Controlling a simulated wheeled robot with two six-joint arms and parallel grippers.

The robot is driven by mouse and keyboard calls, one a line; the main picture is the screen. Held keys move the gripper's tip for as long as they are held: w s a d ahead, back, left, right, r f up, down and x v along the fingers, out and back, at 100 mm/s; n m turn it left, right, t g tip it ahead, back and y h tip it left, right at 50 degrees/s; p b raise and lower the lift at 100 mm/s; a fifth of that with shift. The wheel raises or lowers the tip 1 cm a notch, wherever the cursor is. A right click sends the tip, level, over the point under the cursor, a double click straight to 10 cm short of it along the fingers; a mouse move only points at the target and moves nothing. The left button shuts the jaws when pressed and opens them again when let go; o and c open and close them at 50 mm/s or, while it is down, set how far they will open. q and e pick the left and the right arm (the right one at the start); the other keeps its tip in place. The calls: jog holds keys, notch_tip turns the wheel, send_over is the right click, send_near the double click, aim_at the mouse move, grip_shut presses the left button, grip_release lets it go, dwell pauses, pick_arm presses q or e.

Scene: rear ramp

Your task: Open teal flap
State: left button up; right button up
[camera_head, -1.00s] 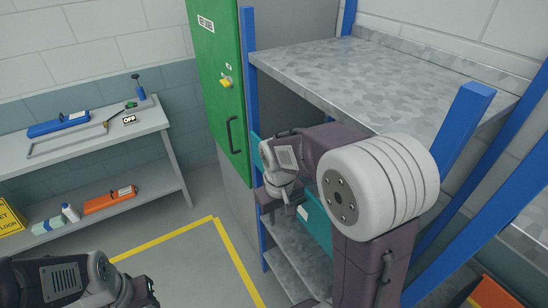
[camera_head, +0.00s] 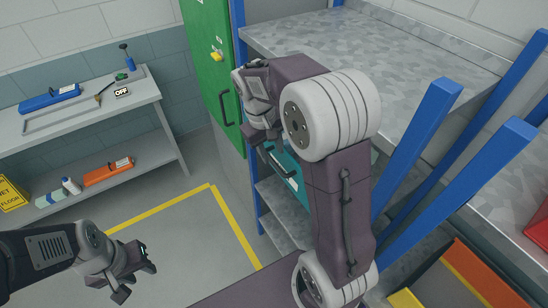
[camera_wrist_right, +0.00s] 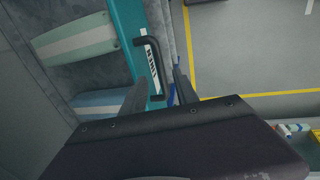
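The teal flap (camera_head: 286,168) is on the blue-posted shelf unit, below the top metal deck, partly hidden by my right arm. In the right wrist view the flap (camera_wrist_right: 122,25) is a narrow teal panel with a white label and a black bar handle (camera_wrist_right: 154,60). My right gripper (camera_head: 262,135) is above the flap in the head view. In the wrist view its two fingers (camera_wrist_right: 159,84) are apart, near the handle's lower end; I cannot tell whether they touch it. My left gripper (camera_head: 138,279) is open and empty over the floor at lower left.
A green cabinet door (camera_head: 208,60) with a black handle stands left of the shelf. A grey bench (camera_head: 80,125) holds tools at the left. Pale green and bluish items (camera_wrist_right: 75,38) lie behind the flap. Yellow-lined floor (camera_head: 185,225) is clear.

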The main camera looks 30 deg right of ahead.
aim_at(274, 163)
jog(key=f, duration=0.4)
jog(key=shift+w+d+f+p, duration=0.15)
jog(key=shift+d+f+p, duration=0.2)
jog(key=shift+d, duration=0.05)
grip_shut()
dwell(1.0)
